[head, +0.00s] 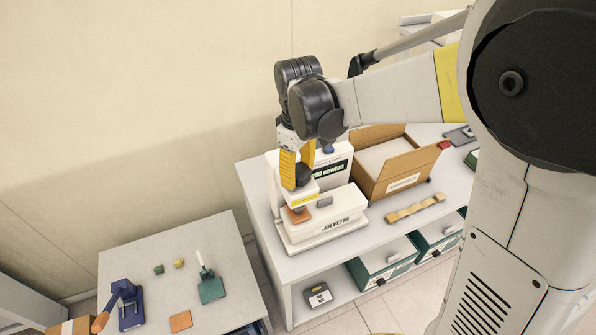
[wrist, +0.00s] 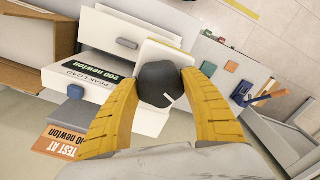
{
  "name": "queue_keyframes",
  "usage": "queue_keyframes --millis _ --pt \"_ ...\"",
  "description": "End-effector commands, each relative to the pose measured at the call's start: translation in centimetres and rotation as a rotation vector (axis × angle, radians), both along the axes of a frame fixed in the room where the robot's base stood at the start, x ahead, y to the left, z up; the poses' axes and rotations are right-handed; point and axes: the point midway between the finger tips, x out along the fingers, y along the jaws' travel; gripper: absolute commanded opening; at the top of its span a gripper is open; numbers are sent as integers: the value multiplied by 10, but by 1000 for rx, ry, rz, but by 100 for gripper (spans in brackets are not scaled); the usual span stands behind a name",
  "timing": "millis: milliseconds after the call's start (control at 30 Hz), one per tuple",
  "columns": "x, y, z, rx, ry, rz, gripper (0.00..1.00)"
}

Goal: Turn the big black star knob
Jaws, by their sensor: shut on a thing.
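The black star knob (wrist: 158,84) sits on top of the white testing machine. My gripper (wrist: 160,88) has its two yellow fingers closed on either side of the knob, in contact with it. A pale mark shows on the knob's lower right in the wrist view. In the head view, my gripper (head: 300,172) points down at the knob (head: 303,176), which the fingers partly hide. The white testing machine (head: 330,222) stands on the bench, with a display reading "PEAK LOAD" and "200 newton" (wrist: 88,72) in the wrist view. An orange block (head: 298,215) lies under the machine's head.
An open cardboard box (head: 405,180) and a tan wavy piece (head: 414,208) are on the bench right of the machine. A lower table (head: 165,265) at left holds small tools and pieces.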

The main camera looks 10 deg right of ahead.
Motion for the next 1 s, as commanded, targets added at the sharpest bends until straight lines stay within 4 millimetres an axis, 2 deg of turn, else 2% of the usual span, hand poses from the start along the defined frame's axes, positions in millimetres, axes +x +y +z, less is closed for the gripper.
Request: queue_keyframes --millis 300,833,867,900,1000 --pt "0 0 0 0 0 114 23" --pt "0 0 0 0 0 134 23" --pt "0 0 0 0 0 134 62" --pt "0 0 0 0 0 134 74" --pt "0 0 0 0 0 134 76"
